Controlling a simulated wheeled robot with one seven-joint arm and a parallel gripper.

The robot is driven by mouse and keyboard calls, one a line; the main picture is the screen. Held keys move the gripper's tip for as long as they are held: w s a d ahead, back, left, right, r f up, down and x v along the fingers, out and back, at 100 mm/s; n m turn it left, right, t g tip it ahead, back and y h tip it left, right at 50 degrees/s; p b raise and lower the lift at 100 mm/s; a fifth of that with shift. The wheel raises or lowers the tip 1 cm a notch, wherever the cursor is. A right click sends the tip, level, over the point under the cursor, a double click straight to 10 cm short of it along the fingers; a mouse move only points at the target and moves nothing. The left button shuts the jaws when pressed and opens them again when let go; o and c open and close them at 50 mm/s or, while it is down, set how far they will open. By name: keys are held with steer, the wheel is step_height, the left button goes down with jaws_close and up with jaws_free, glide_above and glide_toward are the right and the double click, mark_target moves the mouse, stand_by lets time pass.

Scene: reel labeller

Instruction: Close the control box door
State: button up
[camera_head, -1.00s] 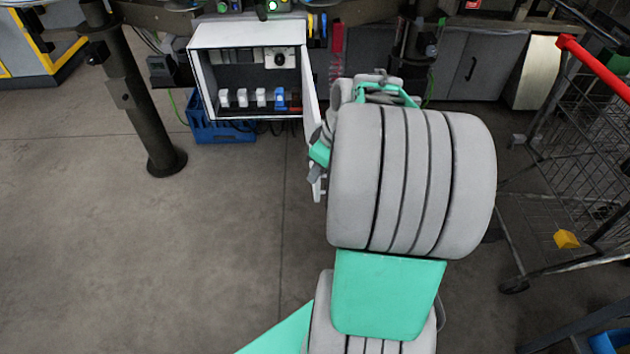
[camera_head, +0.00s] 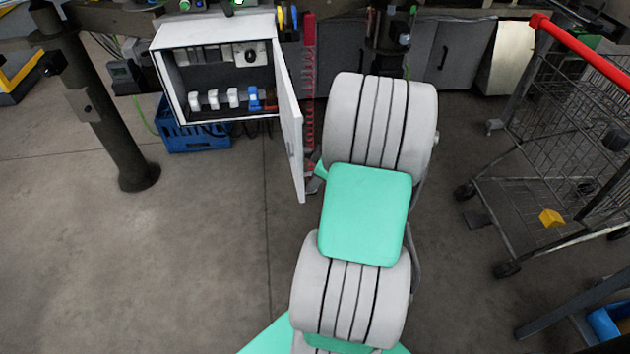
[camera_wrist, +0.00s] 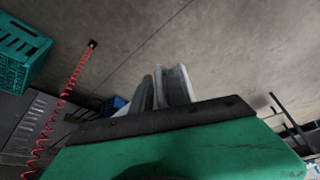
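The control box (camera_head: 165,78) is a white, open-fronted case at the upper left of the head view, with dark insides, white switches and one blue switch. Its white door (camera_head: 291,125) stands wide open at the box's right side and juts out toward me, seen nearly edge-on. My arm is to the right of the door, and its links hide most of my gripper in the head view. In the wrist view my gripper (camera_wrist: 164,88) shows grey fingers close together, with nothing visible between them. I cannot tell whether it touches the door.
A blue crate (camera_head: 200,140) sits on the floor under the box. A dark post (camera_head: 105,110) stands to its left. A wire cart (camera_head: 545,150) with a red handle is at the right. The floor at lower left is clear. The wrist view shows a red coiled cable (camera_wrist: 68,92) and a teal crate (camera_wrist: 22,55).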

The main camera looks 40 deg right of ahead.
jaws_close()
steer(key=shift+r, duration=0.1)
stand_by(1.2)
